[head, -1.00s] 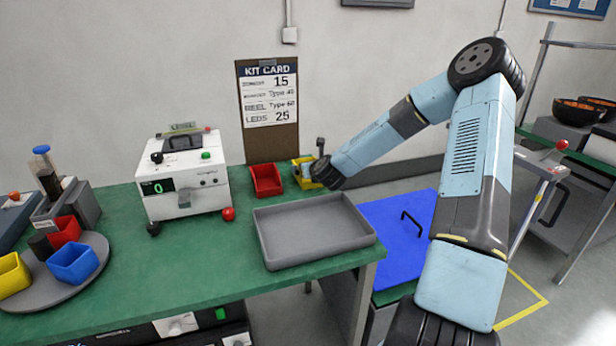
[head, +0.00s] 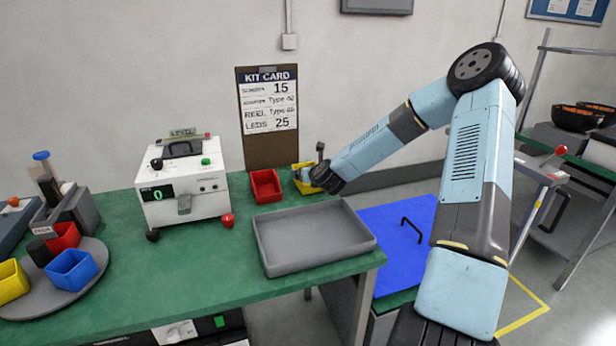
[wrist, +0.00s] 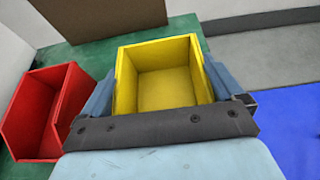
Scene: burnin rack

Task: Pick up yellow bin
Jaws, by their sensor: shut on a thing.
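The yellow bin (wrist: 165,72) is an open, empty box in the middle of the wrist view. In the head view the yellow bin (head: 303,187) shows partly behind my arm's end, at the back right of the green bench. My gripper (wrist: 163,88) is shut on the yellow bin, with one blue-grey finger on its left side and one on its right. In the head view my gripper (head: 307,177) is small and partly hidden. I cannot tell whether the bin touches the bench.
A red bin (wrist: 45,110) stands just left of the yellow bin; it also shows in the head view (head: 266,186). A grey tray (head: 318,268) lies in front. A white instrument (head: 183,187) stands left. A turntable with small bins (head: 30,303) is at far left.

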